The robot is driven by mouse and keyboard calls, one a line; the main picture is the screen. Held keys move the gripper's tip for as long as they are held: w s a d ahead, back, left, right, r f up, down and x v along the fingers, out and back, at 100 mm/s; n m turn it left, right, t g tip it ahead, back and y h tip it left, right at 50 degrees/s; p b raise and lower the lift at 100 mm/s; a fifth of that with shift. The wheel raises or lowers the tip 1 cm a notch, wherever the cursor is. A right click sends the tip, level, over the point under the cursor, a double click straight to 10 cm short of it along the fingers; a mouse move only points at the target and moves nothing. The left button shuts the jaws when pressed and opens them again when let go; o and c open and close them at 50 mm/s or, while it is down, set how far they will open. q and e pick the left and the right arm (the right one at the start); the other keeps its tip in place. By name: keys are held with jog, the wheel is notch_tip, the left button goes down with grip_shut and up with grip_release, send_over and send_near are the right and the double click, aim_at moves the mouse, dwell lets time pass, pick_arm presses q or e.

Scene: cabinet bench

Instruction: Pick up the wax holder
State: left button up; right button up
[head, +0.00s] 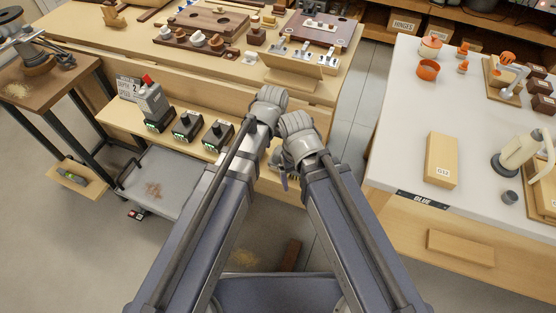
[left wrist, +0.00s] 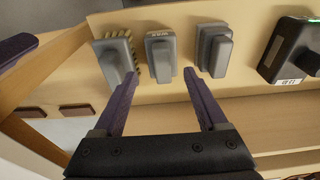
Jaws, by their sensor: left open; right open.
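The wax holder (left wrist: 162,55) is a grey block with a small label that appears to read WAX. It sits on the wooden shelf in the left wrist view, the middle of three similar grey holders. My left gripper (left wrist: 160,76) is open, with its two purple fingers pointing towards the holder, one to each side of its near end. I cannot tell whether they touch it. In the head view the holder is hidden behind my arms. My right gripper (head: 283,178) is lower in the head view, mostly hidden by its own wrist, and holds nothing visible.
A bristled grey brush holder (left wrist: 115,60) stands to the left and another grey holder (left wrist: 214,48) to the right, both close by. A black device (left wrist: 290,50) is further right. A white table (head: 405,150) stands across the aisle at the right in the head view.

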aim_at(278, 157)
pick_arm(q)
jog(key=shift+s, duration=0.1)
jog(key=f+b, duration=0.2)
jog(key=w+f+b, duration=0.1)
jog(key=f+b, duration=0.5)
jog(key=shift+w, duration=0.2)
jog(key=shift+r, duration=0.1)
jog(key=shift+c, duration=0.2)
grip_shut()
dwell(0.7)
